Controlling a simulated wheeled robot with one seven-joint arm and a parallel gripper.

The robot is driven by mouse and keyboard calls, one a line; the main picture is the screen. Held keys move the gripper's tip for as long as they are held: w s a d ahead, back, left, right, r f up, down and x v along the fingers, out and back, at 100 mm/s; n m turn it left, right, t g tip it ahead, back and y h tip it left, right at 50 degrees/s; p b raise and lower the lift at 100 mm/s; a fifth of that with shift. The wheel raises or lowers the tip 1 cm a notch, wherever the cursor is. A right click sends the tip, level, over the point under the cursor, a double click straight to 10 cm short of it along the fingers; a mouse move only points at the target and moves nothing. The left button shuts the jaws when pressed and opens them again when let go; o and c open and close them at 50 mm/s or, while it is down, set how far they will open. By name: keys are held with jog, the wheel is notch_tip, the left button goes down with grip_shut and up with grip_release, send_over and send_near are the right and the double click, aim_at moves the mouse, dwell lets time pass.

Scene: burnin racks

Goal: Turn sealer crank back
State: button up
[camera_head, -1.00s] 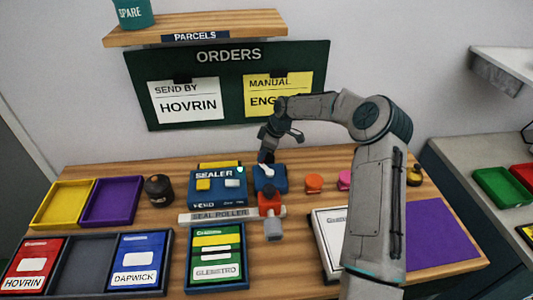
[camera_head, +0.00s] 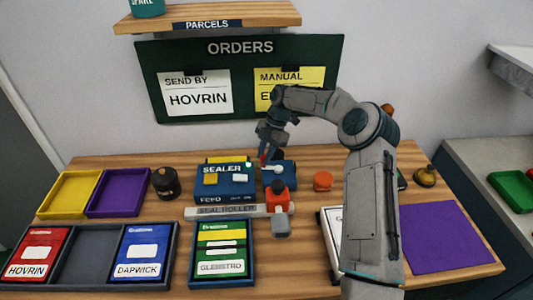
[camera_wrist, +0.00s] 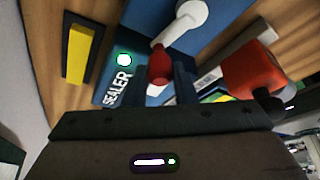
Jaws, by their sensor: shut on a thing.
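The blue sealer (camera_head: 226,187) stands on the wooden bench; its green light shows in the wrist view (camera_wrist: 124,60). At its right is a blue block with the white crank (camera_head: 277,168), a short lever ending in a red knob (camera_wrist: 159,66). In the wrist view the white crank arm (camera_wrist: 181,28) runs from its round hub to the knob. My gripper (camera_head: 265,155) reaches down from behind, at the crank's left end. It is shut on the red knob, which sits between the two fingers (camera_wrist: 167,80). The fingers partly hide the knob.
A red part with a grey end (camera_head: 278,200) stands at the right end of the seal roller bar (camera_head: 225,211), close to the crank. An orange knob (camera_head: 323,181) is further right. The orders board (camera_head: 240,75) is behind. My arm covers the right of the bench.

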jog(key=shift+s+n+h, duration=0.3)
jog(key=shift+s+n, duration=0.1)
jog(key=shift+n, duration=0.5)
jog(key=o, duration=1)
jog(key=shift+r, duration=0.1)
jog(key=v, duration=1.3)
jog(key=shift+w+d+r, duration=0.1)
jog(key=shift+w+r, duration=0.1)
jog(key=shift+w, duration=0.1)
